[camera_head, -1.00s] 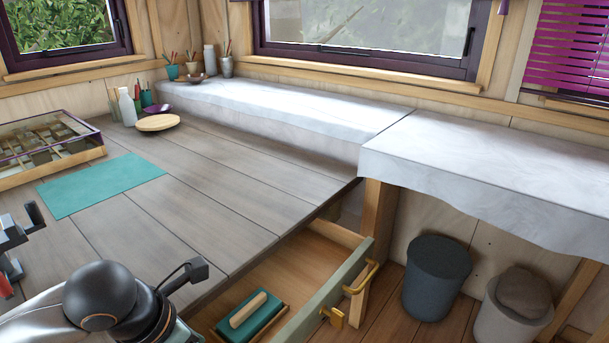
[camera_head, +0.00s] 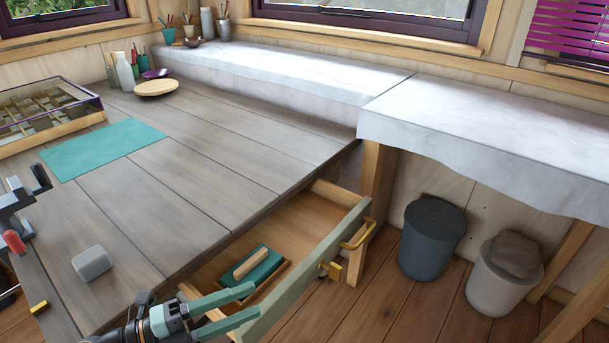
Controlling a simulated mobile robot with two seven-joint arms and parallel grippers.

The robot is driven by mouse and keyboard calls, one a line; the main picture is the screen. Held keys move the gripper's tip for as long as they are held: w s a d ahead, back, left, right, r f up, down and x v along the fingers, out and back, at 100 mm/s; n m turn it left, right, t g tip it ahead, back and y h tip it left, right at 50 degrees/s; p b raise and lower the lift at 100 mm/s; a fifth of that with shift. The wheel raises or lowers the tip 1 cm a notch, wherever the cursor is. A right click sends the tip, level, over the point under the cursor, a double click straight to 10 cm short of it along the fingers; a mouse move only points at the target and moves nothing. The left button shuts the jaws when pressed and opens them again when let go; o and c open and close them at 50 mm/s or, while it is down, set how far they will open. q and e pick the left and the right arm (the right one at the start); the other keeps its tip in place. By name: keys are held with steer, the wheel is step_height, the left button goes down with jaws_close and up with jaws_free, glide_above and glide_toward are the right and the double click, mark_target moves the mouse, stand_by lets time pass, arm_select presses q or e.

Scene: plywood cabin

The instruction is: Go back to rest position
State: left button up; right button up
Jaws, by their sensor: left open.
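My left gripper (camera_head: 256,300) comes in at the bottom of the head view. Its two green fingers are spread apart with nothing between them. They show in front of the open drawer's green front panel (camera_head: 315,267); whether they touch it I cannot tell. The drawer stands pulled out below the wooden worktop (camera_head: 190,190). A teal block with a wooden grip (camera_head: 258,268) lies in a tray inside the drawer. My right gripper is not in view.
A grey block (camera_head: 92,263) lies near the worktop's front. A dark grey tool with a red part (camera_head: 18,220) is at the left edge. A teal mat (camera_head: 103,149) and a glass-topped case (camera_head: 45,115) lie farther back. Two bins (camera_head: 432,240) stand on the floor at right.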

arm_select(q)
steer(key=w+a+f+n+t+y, duration=0.2)
steer(key=a+f+n+t+y, duration=0.2)
steer(key=a+f+n+y, duration=0.7)
steer(key=s+a+f+n+g+y, duration=0.25)
steer(key=s+a+f, duration=0.25)
steer(key=f, duration=0.3)
steer(key=s+a+f+n+g+y, duration=0.1)
steer(key=s+a+f+n+g, duration=0.25)
steer(key=s+a+f, duration=0.3)
steer(key=w+d+n+t+h, duration=0.25)
steer(key=d+n, duration=0.55)
steer(key=d, duration=1)
step_height(320, 180, up, 12)
steer(key=s+a+n+y+p, duration=0.1)
steer(key=s+a+p, duration=0.1)
steer(key=p, duration=1.4)
steer(key=shift+s+a+r, duration=0.15)
steer(key=shift+a+r, duration=0.05)
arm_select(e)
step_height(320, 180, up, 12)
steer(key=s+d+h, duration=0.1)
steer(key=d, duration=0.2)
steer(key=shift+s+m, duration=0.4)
arm_select(q)
steer(key=shift+t, duration=0.25)
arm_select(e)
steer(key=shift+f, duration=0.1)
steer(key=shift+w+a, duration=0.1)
